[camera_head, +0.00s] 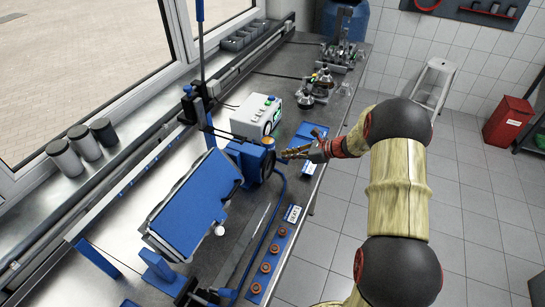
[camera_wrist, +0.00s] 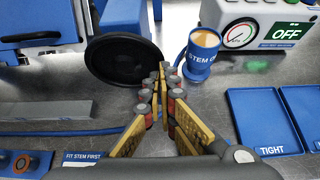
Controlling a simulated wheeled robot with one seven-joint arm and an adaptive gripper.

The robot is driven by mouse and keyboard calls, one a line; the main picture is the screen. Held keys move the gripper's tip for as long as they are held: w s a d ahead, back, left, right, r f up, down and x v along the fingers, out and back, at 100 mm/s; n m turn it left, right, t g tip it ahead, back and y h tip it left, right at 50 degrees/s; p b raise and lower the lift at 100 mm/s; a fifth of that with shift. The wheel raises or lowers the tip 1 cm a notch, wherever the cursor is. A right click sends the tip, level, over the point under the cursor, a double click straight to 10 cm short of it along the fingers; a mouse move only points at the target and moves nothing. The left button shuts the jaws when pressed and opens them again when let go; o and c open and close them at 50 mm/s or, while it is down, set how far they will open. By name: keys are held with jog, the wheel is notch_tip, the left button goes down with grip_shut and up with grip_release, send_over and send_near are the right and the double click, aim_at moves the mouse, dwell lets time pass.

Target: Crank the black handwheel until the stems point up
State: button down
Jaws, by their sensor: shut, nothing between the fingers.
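The black handwheel (camera_wrist: 113,60) is a dark disc in the wrist view, left of my fingertips. In the head view its dark edge (camera_head: 268,165) shows on the right of a blue housing. My gripper (camera_wrist: 163,72) is shut with nothing in it; its fingertips overlap the wheel's right rim in the picture, and I cannot tell whether they touch. In the head view my gripper (camera_head: 286,154) reaches in from the right. A large blue engine part (camera_head: 190,205) sits tilted on a stand. I cannot make out its stems or which way they point.
A blue cup (camera_wrist: 203,57) with a tan top stands close right of my fingertips. Behind it is a white gauge box (camera_wrist: 262,25) reading OFF. Blue trays (camera_wrist: 265,120), one marked TIGHT, lie to the right. A panel of brown rings (camera_head: 270,262) lies along the bench front.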

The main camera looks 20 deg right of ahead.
jog(key=shift+w+f+b, duration=0.1)
jog(key=shift+f+b, duration=0.2)
jog(key=shift+f, duration=0.2)
jog(key=shift+f, duration=0.45)
jog(key=shift+f+b, duration=0.5)
jog(key=shift+b, duration=0.05)
